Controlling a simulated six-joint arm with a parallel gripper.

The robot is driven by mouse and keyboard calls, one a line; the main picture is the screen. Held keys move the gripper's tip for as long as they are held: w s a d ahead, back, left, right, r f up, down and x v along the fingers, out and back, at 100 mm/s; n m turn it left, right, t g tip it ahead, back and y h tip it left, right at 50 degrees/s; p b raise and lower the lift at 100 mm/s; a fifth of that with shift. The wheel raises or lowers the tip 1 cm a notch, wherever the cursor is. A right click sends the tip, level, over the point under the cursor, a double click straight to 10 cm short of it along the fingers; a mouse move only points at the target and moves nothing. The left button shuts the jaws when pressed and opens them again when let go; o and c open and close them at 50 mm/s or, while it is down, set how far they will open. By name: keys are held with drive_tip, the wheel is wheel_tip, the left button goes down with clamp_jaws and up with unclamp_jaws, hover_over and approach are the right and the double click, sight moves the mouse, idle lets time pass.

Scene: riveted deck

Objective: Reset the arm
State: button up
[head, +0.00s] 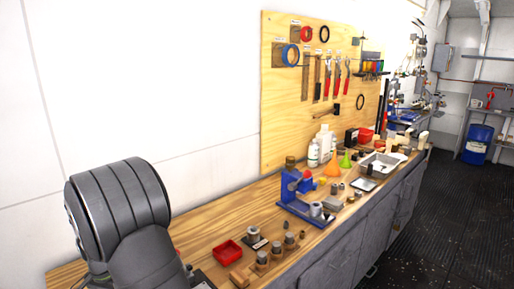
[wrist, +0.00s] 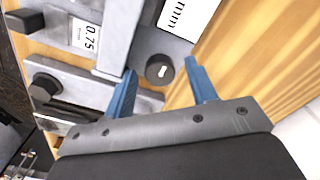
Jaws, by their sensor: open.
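My gripper (wrist: 160,92) shows in the wrist view with two blue fingers spread apart. Nothing is held between them. Beyond the fingertips is a grey metal fixture (wrist: 120,55) with dark round knobs and a label reading 0.75. A round dark knob with a light slot (wrist: 160,69) lies between and beyond the fingertips; I cannot tell how far away it is. In the head view my grey arm fills the lower left, and the gripper is not visible there.
The wooden bench (head: 215,218) carries a red tray (head: 227,252), a wooden block with metal cylinders (head: 262,264), a blue press (head: 292,190) and bottles. A pegboard (head: 285,110) with tools hangs behind. The floor at right (head: 450,230) is clear.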

drive_tip(key=shift+r, duration=0.1)
wheel_tip(320, 180, up, 18)
wheel_tip(320, 180, down, 18)
drive_tip(key=shift+r, duration=0.1)
drive_tip(key=shift+f, duration=0.25)
drive_tip(key=n, duration=1.3)
drive_tip(key=shift+n, duration=2)
